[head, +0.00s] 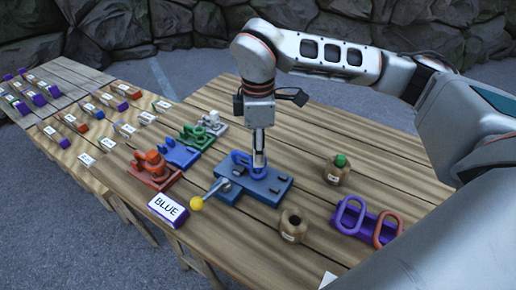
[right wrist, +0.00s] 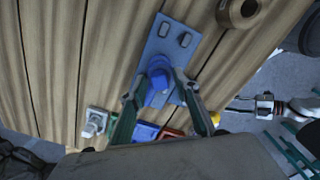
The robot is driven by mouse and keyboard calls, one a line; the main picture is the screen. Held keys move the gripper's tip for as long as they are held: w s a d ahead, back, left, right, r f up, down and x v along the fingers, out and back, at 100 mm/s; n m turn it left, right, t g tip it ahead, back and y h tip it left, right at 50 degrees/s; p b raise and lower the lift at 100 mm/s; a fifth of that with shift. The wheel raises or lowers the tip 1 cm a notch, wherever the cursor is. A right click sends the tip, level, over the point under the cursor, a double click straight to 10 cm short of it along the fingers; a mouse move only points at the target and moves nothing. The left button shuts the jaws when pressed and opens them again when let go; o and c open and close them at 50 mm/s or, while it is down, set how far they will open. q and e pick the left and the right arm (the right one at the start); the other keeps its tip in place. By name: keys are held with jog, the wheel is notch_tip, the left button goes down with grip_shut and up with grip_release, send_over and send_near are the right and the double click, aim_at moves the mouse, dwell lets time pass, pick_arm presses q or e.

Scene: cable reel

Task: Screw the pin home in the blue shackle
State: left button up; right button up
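The blue shackle (head: 243,160) stands on a blue fixture plate (head: 270,188) on the wooden table in the head view. My right gripper (head: 259,158) points straight down at it, and its fingers cover part of the shackle. In the right wrist view, my right gripper (right wrist: 159,80) has its two fingers apart, one on each side of a round blue part (right wrist: 158,73) at the shackle. A narrow gap seems to show beside it; contact is not clear. The pin cannot be told apart. A white and dark arm end (right wrist: 268,106), possibly my left one, shows beyond the table.
A grey lever with a yellow ball (head: 196,203) sticks out at the plate's left, near the BLUE sign (head: 168,208). Red (head: 152,172) and green (head: 196,137) fixtures stand behind left. Brown pots (head: 293,225) and a purple holder (head: 362,222) stand right.

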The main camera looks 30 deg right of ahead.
jog(key=o, duration=0.5)
jog(key=shift+o, duration=0.2)
notch_tip(320, 180, up, 12)
dwell(0.4)
